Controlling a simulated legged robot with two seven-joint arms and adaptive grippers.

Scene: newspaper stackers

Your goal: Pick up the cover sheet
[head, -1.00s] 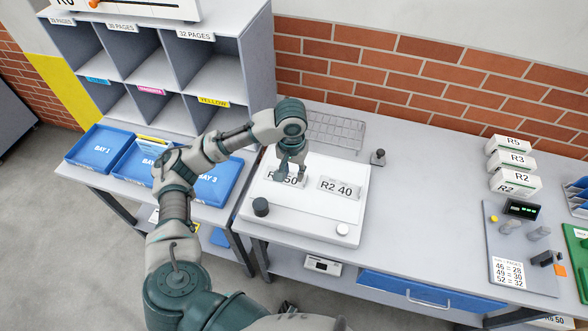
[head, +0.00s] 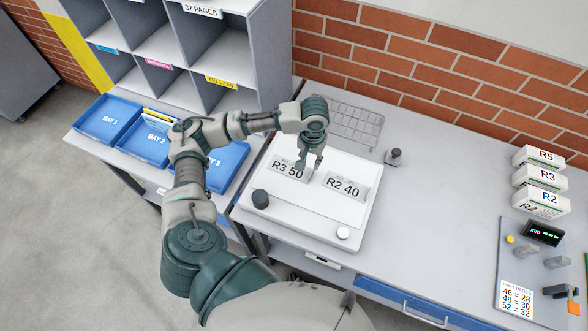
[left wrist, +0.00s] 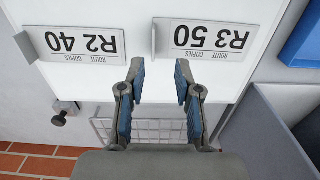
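Two white cards stand on a white board (head: 300,222): one reads R3 50 (head: 288,168), the other R2 40 (head: 344,186). Both carry the words route and copies. They are the only sheet-like things near my gripper; I cannot tell which is the cover sheet. My left gripper (head: 311,165) is over the board's far part, near the R3 50 card's right end. In the left wrist view its fingers (left wrist: 160,78) are apart with nothing between them. The R3 50 card (left wrist: 208,40) and R2 40 card (left wrist: 80,44) appear upside down there. My right gripper is out of view.
A wire rack (head: 350,124) lies behind the board, with a small dark knob (head: 393,157) beside it. Blue bay trays (head: 105,122) and grey shelves (head: 222,55) stand left. White route blocks (head: 540,178) stand right. The bench between is clear.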

